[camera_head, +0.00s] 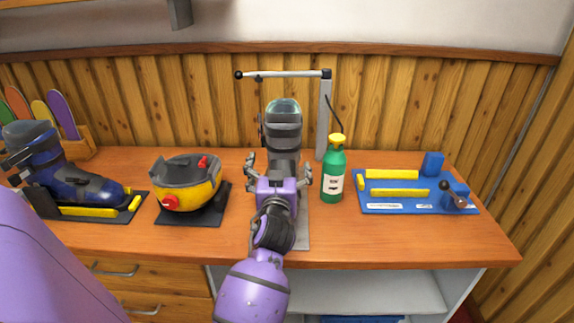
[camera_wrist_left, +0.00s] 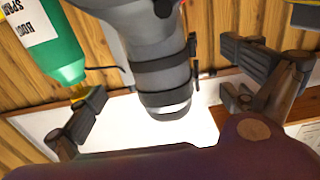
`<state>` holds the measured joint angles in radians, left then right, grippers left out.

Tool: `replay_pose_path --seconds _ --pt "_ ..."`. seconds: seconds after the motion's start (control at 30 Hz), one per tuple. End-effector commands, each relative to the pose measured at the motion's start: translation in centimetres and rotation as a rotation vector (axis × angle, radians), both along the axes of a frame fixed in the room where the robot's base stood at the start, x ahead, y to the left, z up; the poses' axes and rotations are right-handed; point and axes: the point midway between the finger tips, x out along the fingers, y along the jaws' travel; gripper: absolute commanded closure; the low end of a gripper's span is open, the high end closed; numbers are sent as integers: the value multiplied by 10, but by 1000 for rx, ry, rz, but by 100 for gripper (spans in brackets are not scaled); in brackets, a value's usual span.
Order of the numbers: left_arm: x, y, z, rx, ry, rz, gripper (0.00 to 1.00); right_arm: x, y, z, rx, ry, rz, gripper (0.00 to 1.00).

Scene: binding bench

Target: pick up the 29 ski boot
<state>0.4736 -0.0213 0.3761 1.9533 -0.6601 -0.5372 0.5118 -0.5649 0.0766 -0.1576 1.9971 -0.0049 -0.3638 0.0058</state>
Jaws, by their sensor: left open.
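A grey ski boot (camera_head: 284,125) stands upright at mid-bench, in front of a metal post with a horizontal arm. It also shows in the left wrist view (camera_wrist_left: 160,70), with dark straps, between my fingers. A dark blue ski boot (camera_head: 70,185) stands on a black base at the left. No number 29 is readable on either boot. My left gripper (camera_head: 279,168) is open in front of the grey boot, one finger on each side. In the left wrist view both fingers (camera_wrist_left: 165,85) look apart from the boot. My gripper hides the boot's lower part. My right gripper is not in view.
A yellow and grey rounded object (camera_head: 187,190) sits on a black mat to the left. A green spray bottle (camera_head: 333,175) stands close at the right of my gripper. A blue jig board (camera_head: 415,203) with yellow bars lies farther right. The bench (camera_head: 400,245) is clear along its front edge.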

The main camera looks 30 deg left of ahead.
Motion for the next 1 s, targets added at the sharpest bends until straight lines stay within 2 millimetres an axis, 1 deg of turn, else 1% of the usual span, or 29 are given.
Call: replay_pose_path --seconds 0.17,0.27,0.4,0.5,0.63,0.83,0.87,1.0 --pt "18 10 3 3 -3 0 0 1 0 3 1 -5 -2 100" --pt "28 14 1 2 -3 0 0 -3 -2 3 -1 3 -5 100" --pt "48 22 -1 2 -3 0 0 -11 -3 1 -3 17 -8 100" --pt "60 29 -1 4 -2 0 0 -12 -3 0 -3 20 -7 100" --pt "67 33 -2 1 -2 0 0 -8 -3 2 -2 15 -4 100" --pt "67 34 -4 1 -1 0 0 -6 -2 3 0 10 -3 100" --pt "67 34 -4 1 -1 0 1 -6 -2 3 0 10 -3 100" --pt "67 33 -4 1 -1 0 20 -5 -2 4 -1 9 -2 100"
